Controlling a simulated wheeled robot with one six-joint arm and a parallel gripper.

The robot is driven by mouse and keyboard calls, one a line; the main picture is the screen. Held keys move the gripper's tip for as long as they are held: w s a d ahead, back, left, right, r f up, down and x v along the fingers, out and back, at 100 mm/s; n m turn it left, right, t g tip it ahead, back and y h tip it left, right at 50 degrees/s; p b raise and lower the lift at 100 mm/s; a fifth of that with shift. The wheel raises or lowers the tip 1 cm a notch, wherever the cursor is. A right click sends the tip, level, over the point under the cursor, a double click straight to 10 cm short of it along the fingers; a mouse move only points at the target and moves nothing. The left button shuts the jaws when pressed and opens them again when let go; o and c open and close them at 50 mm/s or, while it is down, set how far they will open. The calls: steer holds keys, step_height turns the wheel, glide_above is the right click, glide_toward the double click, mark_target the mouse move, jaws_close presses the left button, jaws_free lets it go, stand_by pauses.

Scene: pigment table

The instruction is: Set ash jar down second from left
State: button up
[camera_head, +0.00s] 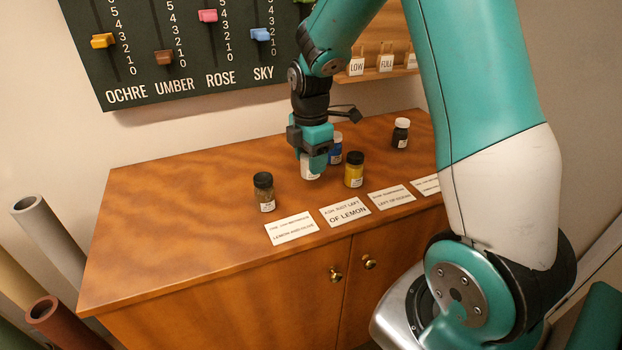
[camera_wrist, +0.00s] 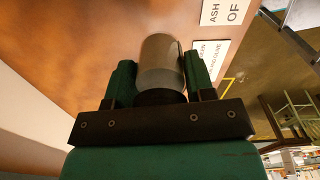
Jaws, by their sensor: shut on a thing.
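My gripper (camera_head: 312,150) points down over the wooden cabinet top and is shut on the pale grey ash jar (camera_head: 311,172). In the wrist view the ash jar (camera_wrist: 161,62) sits between my two fingers, its dark lid toward the palm. The jar looks upright; I cannot tell whether its base touches the wood. The olive-brown jar (camera_head: 264,192) stands to its left. The yellow lemon jar (camera_head: 354,170) stands close on its right. A dark jar (camera_head: 400,133) stands farther back right.
A dark board (camera_head: 190,50) with colour sliders hangs on the wall. The cabinet top's left part (camera_head: 160,220) is clear.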

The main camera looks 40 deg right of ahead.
mark_target(311, 178)
steer(key=shift+f, duration=2.75)
steer(key=shift+f, duration=0.2)
steer(key=o, duration=1)
steer(key=shift+c, duration=0.2)
steer(key=shift+r, duration=0.15)
